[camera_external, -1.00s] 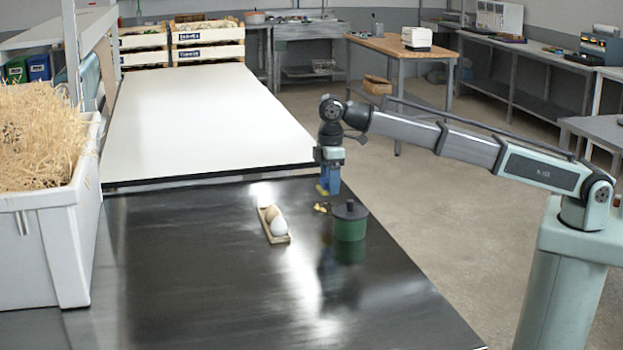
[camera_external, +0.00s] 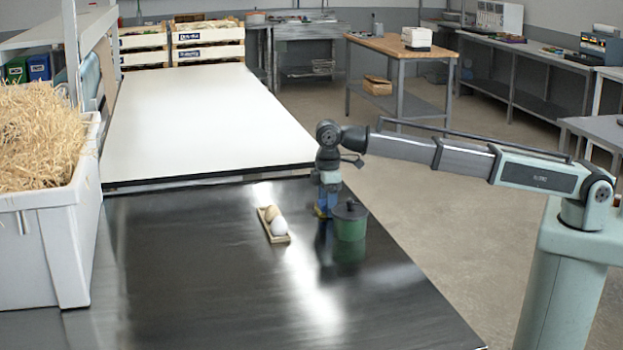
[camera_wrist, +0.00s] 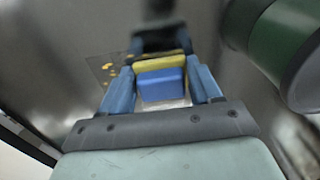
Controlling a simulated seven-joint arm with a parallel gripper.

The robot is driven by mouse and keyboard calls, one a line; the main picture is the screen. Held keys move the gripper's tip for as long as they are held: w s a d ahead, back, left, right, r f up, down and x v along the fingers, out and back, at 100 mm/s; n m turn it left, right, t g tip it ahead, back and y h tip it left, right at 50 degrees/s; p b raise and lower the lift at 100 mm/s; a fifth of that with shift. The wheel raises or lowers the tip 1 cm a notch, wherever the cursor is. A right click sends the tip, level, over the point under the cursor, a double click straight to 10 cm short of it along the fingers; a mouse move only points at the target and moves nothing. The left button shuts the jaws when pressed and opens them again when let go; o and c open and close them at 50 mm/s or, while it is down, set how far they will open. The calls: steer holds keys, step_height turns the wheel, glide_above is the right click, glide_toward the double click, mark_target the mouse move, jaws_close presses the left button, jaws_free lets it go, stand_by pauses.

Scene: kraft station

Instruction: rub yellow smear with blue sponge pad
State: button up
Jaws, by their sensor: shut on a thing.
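My gripper (camera_external: 326,200) points down over the dark worktop, just left of the green pot. It is shut on the sponge pad, whose blue body (camera_wrist: 161,86) and yellow strip (camera_wrist: 160,63) show between the fingers in the wrist view. In the external view the pad's yellow part (camera_external: 320,212) is low, at or very near the worktop; I cannot tell whether it touches. The yellow smear (camera_wrist: 108,68) shows as scattered spots beside the pad, to its left in the wrist view. In the external view the smear is hidden or cannot be told from the pad.
The dark-lidded green pot (camera_external: 350,222) stands close on the right; it also shows in the wrist view (camera_wrist: 283,45). A small wooden tray (camera_external: 280,239) with eggs lies to the left. A white bin of straw (camera_external: 40,240) stands far left. The front worktop is clear.

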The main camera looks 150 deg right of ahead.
steer(key=shift+s+d, duration=2.95)
steer(key=shift+w+a, duration=3.6)
steer(key=shift+a, duration=0.05)
step_height(320, 180, up, 2)
steer(key=shift+d+r, duration=0.1)
steer(key=shift+r, duration=2.95)
